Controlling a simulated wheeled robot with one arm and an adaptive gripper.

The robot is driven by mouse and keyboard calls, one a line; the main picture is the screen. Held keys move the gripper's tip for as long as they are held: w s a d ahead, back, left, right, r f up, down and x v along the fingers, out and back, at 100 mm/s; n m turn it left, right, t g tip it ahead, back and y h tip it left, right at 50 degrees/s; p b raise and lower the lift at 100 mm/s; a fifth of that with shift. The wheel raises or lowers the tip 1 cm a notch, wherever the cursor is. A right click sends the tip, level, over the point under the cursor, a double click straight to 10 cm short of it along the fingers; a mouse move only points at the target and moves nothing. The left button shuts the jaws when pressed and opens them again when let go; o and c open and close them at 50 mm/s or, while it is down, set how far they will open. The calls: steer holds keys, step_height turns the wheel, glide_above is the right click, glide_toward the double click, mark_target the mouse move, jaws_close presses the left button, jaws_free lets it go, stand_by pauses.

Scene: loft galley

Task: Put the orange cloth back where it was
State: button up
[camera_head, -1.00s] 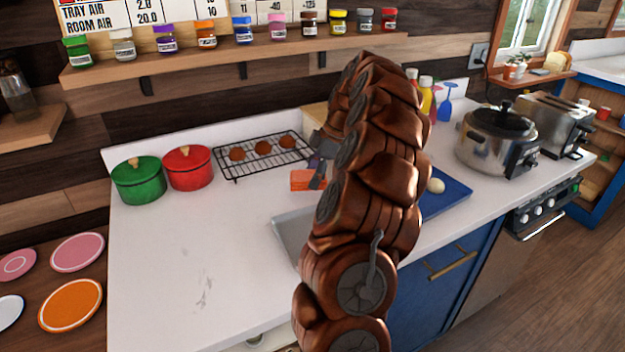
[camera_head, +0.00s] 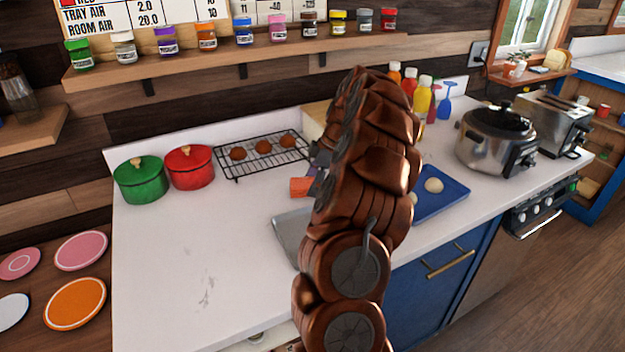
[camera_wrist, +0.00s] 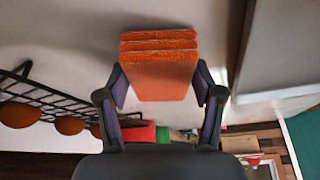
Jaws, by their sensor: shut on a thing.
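The folded orange cloth (camera_wrist: 160,70) is between the two fingers of my gripper (camera_wrist: 160,92) in the wrist view. My gripper is shut on it, with a finger at each side. In the head view the cloth (camera_head: 301,187) shows as a small orange block left of my arm, in front of the wire rack. My arm hides its right part and most of my gripper there. Whether the cloth touches the counter is hard to tell.
A wire rack (camera_head: 222,168) with brown round items stands behind the cloth. A grey tray (camera_head: 290,236) lies in front, partly hidden by my arm. A blue tray (camera_head: 452,200) is to the right. Green (camera_head: 141,182) and red (camera_head: 189,168) pots stand left.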

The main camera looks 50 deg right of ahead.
steer(key=shift+f, duration=0.2)
steer(key=o, duration=1.1)
steer(key=shift+r, duration=0.2)
steer(key=b+v, duration=0.2)
steer(key=v, duration=1)
